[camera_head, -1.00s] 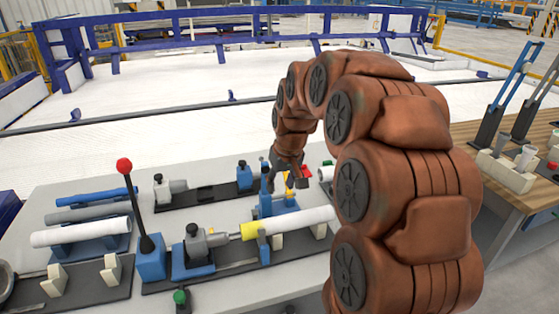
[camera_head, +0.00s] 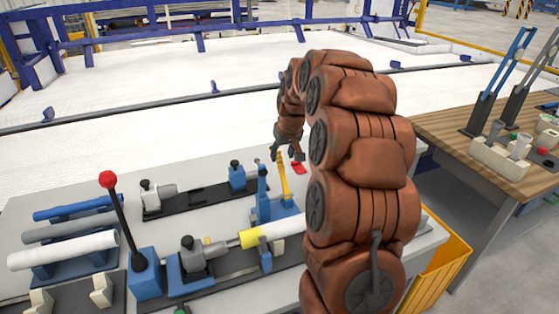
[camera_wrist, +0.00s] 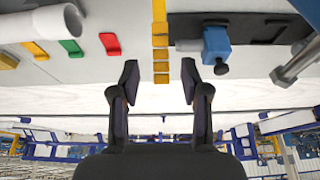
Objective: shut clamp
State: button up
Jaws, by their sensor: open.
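The clamp appears to be the blue stand (camera_head: 277,209) with an upright blue post and a raised yellow bar (camera_head: 283,178), right of the table's middle. My gripper (camera_head: 288,154) hangs just beyond the top of the yellow bar in the head view. In the wrist view my gripper (camera_wrist: 160,82) is open, its two dark fingers apart. The yellow segmented bar (camera_wrist: 160,42) runs down into the gap between them, its end near fingertip level. I cannot tell whether a finger touches it.
A white pipe with a yellow collar (camera_head: 251,238) lies in front of the clamp. A red-knobbed lever (camera_head: 120,222) stands to the left. A blue block with a black knob (camera_wrist: 216,47) is close to the right finger. Coloured tabs (camera_wrist: 110,44) lie on the table.

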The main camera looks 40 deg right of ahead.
aim_at(280, 161)
jog(key=shift+p+x, duration=0.7)
jog(key=shift+x, duration=2)
jog(key=shift+c, duration=0.3)
grip_shut()
